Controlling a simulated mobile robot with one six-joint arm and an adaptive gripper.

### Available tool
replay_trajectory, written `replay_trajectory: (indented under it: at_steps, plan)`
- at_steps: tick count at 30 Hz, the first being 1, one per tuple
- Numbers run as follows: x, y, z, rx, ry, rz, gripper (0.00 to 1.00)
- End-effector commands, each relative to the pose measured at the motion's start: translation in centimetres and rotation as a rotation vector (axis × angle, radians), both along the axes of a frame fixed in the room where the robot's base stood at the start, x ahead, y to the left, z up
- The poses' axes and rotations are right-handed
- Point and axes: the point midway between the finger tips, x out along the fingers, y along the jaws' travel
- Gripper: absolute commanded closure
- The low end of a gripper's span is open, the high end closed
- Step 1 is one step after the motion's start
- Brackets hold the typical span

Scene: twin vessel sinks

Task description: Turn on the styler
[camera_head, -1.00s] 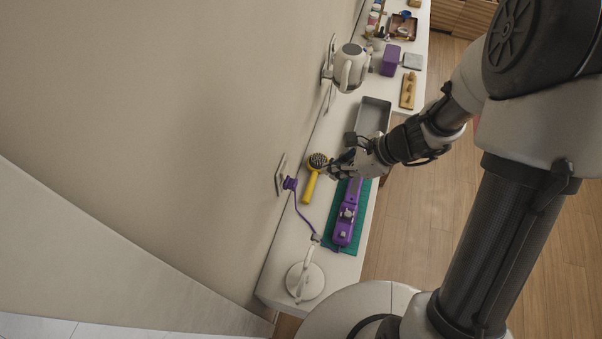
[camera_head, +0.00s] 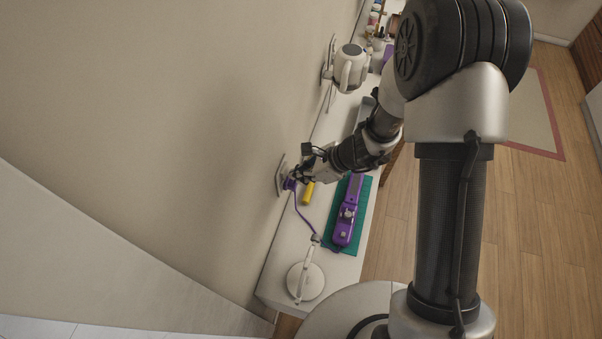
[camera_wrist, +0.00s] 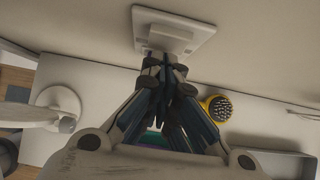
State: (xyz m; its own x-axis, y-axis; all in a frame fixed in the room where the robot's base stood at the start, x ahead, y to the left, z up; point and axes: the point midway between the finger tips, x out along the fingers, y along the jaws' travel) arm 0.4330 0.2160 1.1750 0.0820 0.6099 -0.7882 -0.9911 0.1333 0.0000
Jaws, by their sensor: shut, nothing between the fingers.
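The purple styler (camera_head: 345,230) lies on a green mat (camera_head: 361,222) on the counter in the head view. Its purple cord (camera_head: 304,220) runs up to a purple plug (camera_head: 289,184) at the white wall plate (camera_head: 280,176). My gripper (camera_head: 297,174) is at the wall plate, right beside the plug, and well away from the styler's body. In the wrist view, my gripper (camera_wrist: 164,66) is shut and empty, with its fingertips just below the wall plate (camera_wrist: 178,34). The fingers hide the lower part of the plate there; I cannot tell whether they touch it.
A yellow-handled brush (camera_head: 308,193) lies on the counter beneath my arm; its bristled head shows in the wrist view (camera_wrist: 219,107). A white lamp-like stand (camera_head: 306,281) is at the counter's near end. A white kettle-like appliance (camera_head: 350,68) is farther back by the wall.

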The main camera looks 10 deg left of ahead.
Motion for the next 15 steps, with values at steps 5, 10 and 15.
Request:
replay_trajectory:
  at_steps: [5, 10, 15]
  plan:
    - [0.05, 0.19, -0.24, 0.001, -0.001, 0.001, 1.00]
    - [0.07, 0.61, -0.51, 0.007, 0.000, 0.000, 1.00]
    - [0.09, 0.61, -0.34, 0.007, -0.001, 0.000, 1.00]
